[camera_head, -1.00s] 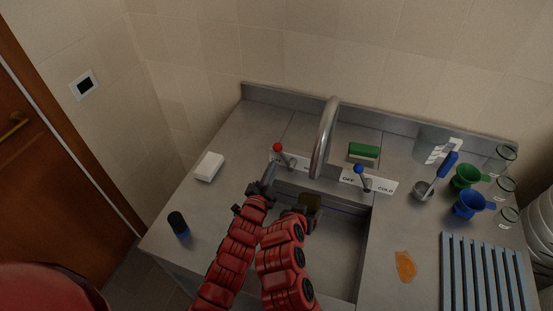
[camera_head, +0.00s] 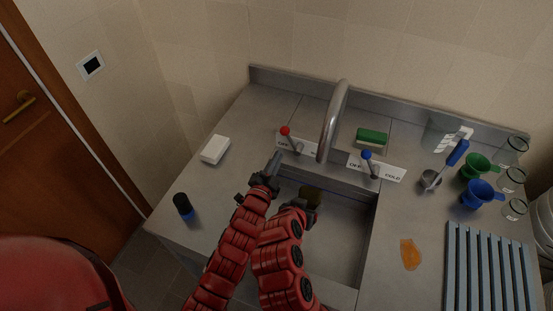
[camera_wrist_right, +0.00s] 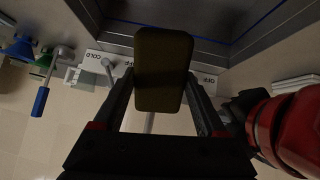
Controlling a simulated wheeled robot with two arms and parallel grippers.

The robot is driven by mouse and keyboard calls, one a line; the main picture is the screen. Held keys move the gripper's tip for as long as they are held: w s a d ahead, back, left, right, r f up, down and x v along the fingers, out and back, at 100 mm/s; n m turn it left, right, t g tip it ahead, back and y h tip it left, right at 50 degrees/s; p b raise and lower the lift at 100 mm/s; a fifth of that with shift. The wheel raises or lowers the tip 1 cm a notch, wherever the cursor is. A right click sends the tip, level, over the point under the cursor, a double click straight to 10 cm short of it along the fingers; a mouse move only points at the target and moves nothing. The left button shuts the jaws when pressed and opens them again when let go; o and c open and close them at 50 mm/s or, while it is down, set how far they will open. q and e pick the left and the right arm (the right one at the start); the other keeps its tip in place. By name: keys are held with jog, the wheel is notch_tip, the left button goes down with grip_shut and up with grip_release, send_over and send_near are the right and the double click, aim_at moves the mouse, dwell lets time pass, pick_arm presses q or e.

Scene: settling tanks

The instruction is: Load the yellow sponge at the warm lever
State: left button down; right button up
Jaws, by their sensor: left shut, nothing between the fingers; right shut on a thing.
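The yellow sponge (camera_head: 312,196) looks dark olive in the shade of the sink. It fills the middle of the right wrist view (camera_wrist_right: 163,70). My right gripper (camera_head: 303,204) is shut on it and holds it over the basin, below the faucet. The red-knobbed lever (camera_head: 286,131) stands on the label plate left of the faucet; its label is partly hidden. My left gripper (camera_head: 274,163) is shut and empty, just in front of this lever and apart from it.
The faucet (camera_head: 333,122) arches over the sink (camera_head: 342,235). The blue-knobbed COLD lever (camera_head: 367,157) is right of it. A green-topped sponge (camera_head: 372,137) lies behind. White soap (camera_head: 215,149) and a dark bottle (camera_head: 184,207) stand left; cups, glasses and a rack (camera_head: 487,265) stand right.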

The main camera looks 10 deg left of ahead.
jog(key=shift+s+a+f, duration=0.1)
jog(key=shift+s+a, duration=0.15)
jog(key=shift+s, duration=0.5)
jog(key=shift+s+a, duration=0.2)
jog(key=shift+s, duration=0.55)
jog(key=shift+s+a, duration=0.2)
jog(key=shift+s, duration=0.5)
jog(key=p+v, duration=0.6)
jog(key=shift+s, duration=0.25)
jog(key=shift+a, duration=0.1)
dwell(0.7)
